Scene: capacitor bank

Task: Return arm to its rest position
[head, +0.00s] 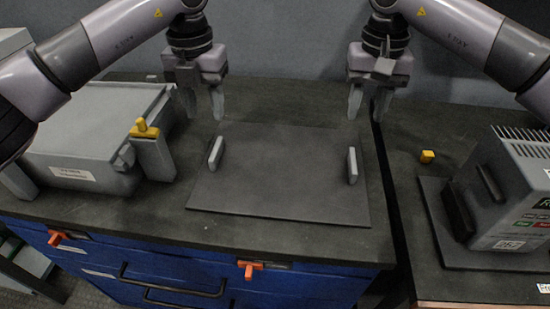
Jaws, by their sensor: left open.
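My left gripper (204,108) hangs at the back of the bench, pointing down, its two pale fingers apart with nothing between them. It is just behind the back left corner of a flat dark plate (280,190). My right gripper (367,110) hangs behind the plate's back right corner, also pointing down. Its fingers are apart and it is empty. Both arms come in from the top corners of the head view. Neither gripper touches the plate, as far as I can tell.
Two small upright grey handles, left (216,152) and right (352,165), stand on the plate. A grey case (95,145) with a yellow latch (145,128) is at left. A finned grey unit (500,190) and a yellow block (427,157) are at right. Blue drawers (200,275) are below.

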